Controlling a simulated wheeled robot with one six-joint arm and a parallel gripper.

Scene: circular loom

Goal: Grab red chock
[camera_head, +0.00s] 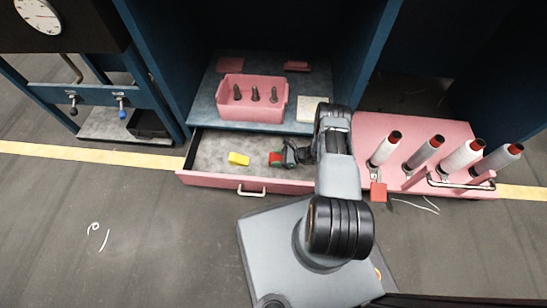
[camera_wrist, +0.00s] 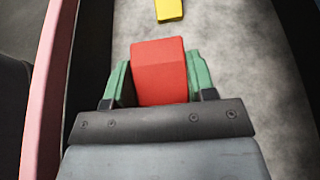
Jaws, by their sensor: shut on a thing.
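The red chock (camera_wrist: 159,70) is a small red block with a sloped top, between the two green fingers of my gripper (camera_wrist: 160,82) in the wrist view. My gripper is shut on it, one finger at each side. In the head view my gripper (camera_head: 283,157) is inside the open drawer, and the red chock (camera_head: 275,158) shows at its tip. I cannot tell whether the chock still touches the drawer floor.
The drawer (camera_head: 215,180) has a pink front with a handle. A yellow block (camera_head: 238,158) lies in it, left of my gripper. A pink bin (camera_head: 252,109) with several spindles stands on the shelf above. A pink stand (camera_head: 437,127) with several thread cones is at the right.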

